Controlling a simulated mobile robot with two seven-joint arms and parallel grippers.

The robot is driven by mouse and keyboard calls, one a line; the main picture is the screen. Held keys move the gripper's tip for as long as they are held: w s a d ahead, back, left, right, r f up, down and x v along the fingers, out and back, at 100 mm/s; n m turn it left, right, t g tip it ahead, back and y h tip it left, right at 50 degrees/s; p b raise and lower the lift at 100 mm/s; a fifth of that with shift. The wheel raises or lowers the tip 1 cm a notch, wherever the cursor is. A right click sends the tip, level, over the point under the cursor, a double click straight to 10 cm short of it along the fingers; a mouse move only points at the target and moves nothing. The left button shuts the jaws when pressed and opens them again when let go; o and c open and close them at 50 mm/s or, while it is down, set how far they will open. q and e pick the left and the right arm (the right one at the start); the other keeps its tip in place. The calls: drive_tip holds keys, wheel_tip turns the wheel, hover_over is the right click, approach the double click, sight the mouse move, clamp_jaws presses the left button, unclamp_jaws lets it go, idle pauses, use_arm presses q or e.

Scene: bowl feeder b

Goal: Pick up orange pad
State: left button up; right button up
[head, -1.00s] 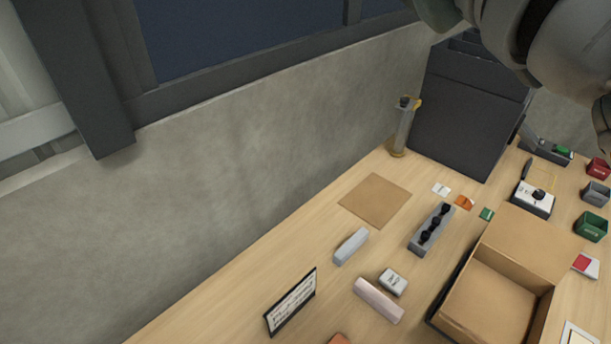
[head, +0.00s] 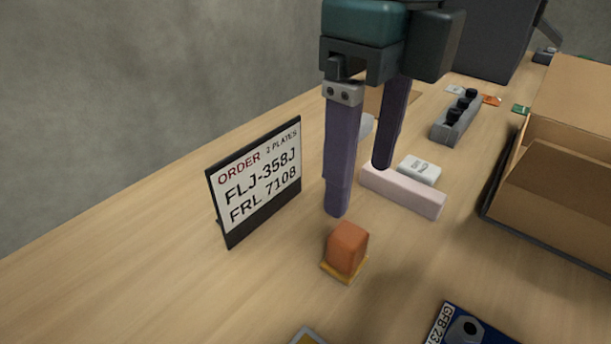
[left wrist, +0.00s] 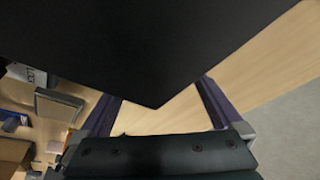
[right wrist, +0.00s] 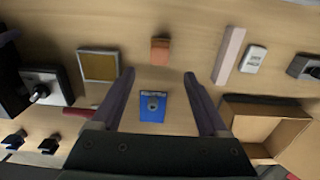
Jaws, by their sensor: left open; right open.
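An orange block-shaped pad (head: 347,247) with a yellowish base stands on the table in the head view, right of the order sign. It also shows in the right wrist view (right wrist: 160,51), just beyond the fingertips and between their lines. My right gripper (head: 360,190) is open and empty, pointing down, above and behind the pad in the head view. It also shows in the right wrist view (right wrist: 158,74). My left gripper (left wrist: 160,94) is open in the left wrist view, where a large dark shape hides much of the scene. A small flat orange piece (head: 491,100) lies farther back.
The order sign (head: 256,183) stands left of the pad. A pale pink bar (head: 403,191) and a white box (head: 419,170) lie behind it. A cardboard box (head: 570,190) is at right. A blue plate (head: 485,328) lies in front. The table's left side is clear.

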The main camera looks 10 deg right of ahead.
sight(349, 233)
wheel_tip(349, 233, down, 4)
drive_tip(key=shift+d+r, duration=0.1)
drive_tip(key=f, duration=0.5)
drive_tip(key=shift+w+a+f, duration=0.1)
drive_tip(key=shift+a+f, duration=0.1)
drive_tip(key=shift+f, duration=0.2)
drive_tip(key=shift+c, duration=0.3)
clamp_jaws()
